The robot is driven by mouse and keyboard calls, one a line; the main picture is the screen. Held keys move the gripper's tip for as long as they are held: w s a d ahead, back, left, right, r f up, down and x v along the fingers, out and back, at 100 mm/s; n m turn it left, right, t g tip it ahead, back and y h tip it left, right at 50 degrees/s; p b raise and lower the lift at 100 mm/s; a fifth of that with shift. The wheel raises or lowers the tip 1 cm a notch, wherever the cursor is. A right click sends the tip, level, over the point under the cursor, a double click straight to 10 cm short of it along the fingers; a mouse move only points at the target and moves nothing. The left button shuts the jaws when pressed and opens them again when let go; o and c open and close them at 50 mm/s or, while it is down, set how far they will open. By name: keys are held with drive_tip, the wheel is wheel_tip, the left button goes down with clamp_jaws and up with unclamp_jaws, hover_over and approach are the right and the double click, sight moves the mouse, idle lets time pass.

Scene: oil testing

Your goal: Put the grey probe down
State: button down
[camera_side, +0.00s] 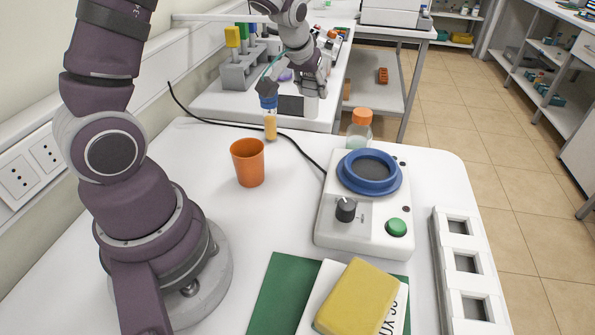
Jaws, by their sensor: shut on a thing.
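My gripper (313,88) is at the far side of the white table, pointing down. It is small in the picture and partly hidden by its own links, so its fingers are hard to separate. A blue-capped vial (269,115) with yellow contents is just left of the gripper.
An orange cup (248,162), an orange-capped bottle (359,130) and a white tester with a blue ring (369,172) are nearer. A black cable crosses the table. A grey stand (240,72) is behind on the left. A yellow sponge (356,297) and white rack (465,265) are in front.

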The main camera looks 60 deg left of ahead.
wheel_tip(320, 180, up, 5)
drive_tip(key=shift+r, duration=0.15)
drive_tip(key=s+a+n+g+y, duration=0.25)
drive_tip(key=s+a+n, duration=0.45)
drive_tip(key=s+a, duration=0.85)
drive_tip(key=f, duration=0.5)
drive_tip(key=s+d+f, duration=0.1)
drive_tip(key=f, duration=0.8)
drive_tip(key=shift+s+d+f, duration=0.2)
drive_tip(key=shift+s+f, duration=0.05)
drive_tip(key=shift+f, duration=0.2)
drive_tip(key=shift+f, duration=0.1)
drive_tip(key=c, duration=0.8)
unclamp_jaws()
